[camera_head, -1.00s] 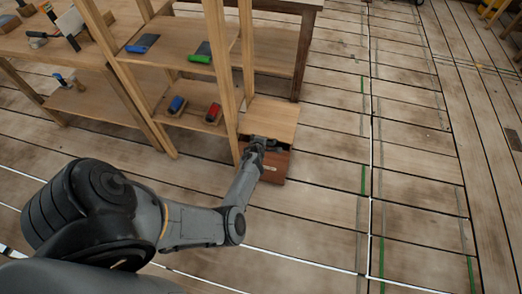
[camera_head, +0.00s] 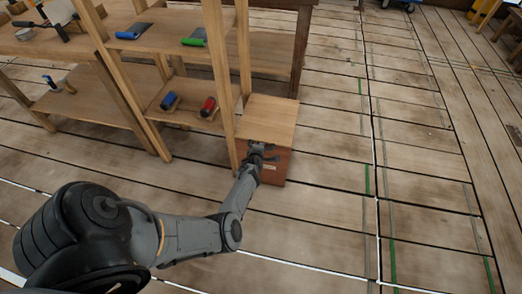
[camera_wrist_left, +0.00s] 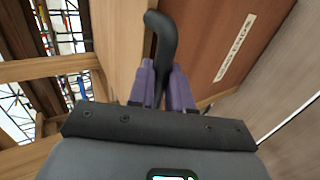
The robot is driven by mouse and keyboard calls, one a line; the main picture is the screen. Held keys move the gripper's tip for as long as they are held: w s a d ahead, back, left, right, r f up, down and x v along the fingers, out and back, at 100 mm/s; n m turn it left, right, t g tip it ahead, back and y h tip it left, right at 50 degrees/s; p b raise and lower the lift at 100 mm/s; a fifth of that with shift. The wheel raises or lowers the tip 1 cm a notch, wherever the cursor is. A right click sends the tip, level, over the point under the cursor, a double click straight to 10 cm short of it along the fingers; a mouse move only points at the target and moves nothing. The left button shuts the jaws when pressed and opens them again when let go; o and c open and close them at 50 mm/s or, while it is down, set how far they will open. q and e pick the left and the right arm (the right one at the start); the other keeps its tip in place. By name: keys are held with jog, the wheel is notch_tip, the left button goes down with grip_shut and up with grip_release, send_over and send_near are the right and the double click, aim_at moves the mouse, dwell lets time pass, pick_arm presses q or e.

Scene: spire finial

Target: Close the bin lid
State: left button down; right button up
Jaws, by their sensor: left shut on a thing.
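The bin is a brown wooden box with a pale lid (camera_head: 268,119) in the head view, standing on the floor beside the shelf. The lid lies over the box, and its front edge is down near the brown front wall (camera_head: 276,172). A small gap there cannot be ruled out. My left gripper (camera_head: 262,150) is at the lid's front edge. In the left wrist view its purple fingers (camera_wrist_left: 163,85) are shut on a dark curved handle (camera_wrist_left: 162,35). The pale lid (camera_wrist_left: 118,35) and the labelled brown front (camera_wrist_left: 225,50) show on either side. My right gripper is not in view.
A wooden shelf unit (camera_head: 226,90) stands close at the bin's left, its post almost touching it. It holds brushes with blue (camera_head: 170,101) and red (camera_head: 208,106) parts and green and blue-handled tools. The plank floor (camera_head: 340,150) to the right is clear.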

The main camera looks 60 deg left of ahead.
pick_arm(q)
jog(key=shift+s+d+f, duration=0.3)
jog(key=shift+f, duration=0.3)
jog(key=shift+s+d+f, duration=0.3)
jog(key=shift+f, duration=0.3)
jog(key=c, duration=1.1)
grip_release()
jog(key=shift+o, duration=0.2)
jog(key=shift+r, duration=0.1)
jog(key=shift+w+r, duration=0.1)
jog(key=p+v, duration=1)
jog(key=p, duration=0.1)
jog(key=shift+r+p, duration=0.35)
jog(key=shift+r, duration=0.25)
jog(key=shift+a, duration=0.1)
